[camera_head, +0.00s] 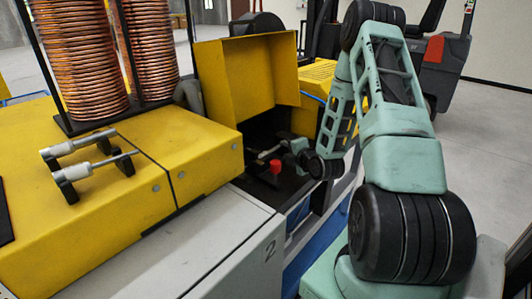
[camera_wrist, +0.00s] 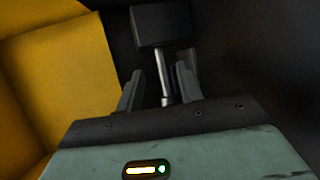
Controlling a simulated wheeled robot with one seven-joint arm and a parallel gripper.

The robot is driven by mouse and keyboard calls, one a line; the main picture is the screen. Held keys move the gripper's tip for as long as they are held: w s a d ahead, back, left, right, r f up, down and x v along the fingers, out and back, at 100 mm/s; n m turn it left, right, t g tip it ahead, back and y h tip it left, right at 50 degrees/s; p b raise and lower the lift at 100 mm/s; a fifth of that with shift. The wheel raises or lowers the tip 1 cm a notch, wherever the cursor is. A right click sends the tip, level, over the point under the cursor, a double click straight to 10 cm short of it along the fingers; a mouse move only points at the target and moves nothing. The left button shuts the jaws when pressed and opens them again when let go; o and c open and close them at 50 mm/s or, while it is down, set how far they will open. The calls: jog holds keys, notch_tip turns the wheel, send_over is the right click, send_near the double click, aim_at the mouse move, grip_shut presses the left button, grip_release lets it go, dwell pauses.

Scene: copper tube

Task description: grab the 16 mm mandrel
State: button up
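In the head view my gripper (camera_head: 285,150) is inside the open yellow machine bay, near a small pale rod (camera_head: 267,153). In the wrist view my gripper (camera_wrist: 159,70) is open, its two dark fingers on either side of a thin metal rod (camera_wrist: 164,80) that runs from a black block (camera_wrist: 163,25). Gaps show beside the rod; I cannot tell whether a finger touches it. Two grey mandrels with thicker pale ends, a rear one (camera_head: 80,144) and a front one (camera_head: 95,168), lie on black holders on the yellow machine top. No size marking is readable.
The raised yellow cover (camera_head: 245,80) stands behind the bay, and a yellow wall (camera_wrist: 65,80) is close at left in the wrist view. A red knob (camera_head: 275,167) sits by my gripper. Copper coils (camera_head: 80,60) stand at the back left.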

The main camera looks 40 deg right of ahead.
aim_at(279, 147)
jog(key=shift+p+x, duration=1.3)
jog(key=shift+x, duration=1.4)
grip_shut()
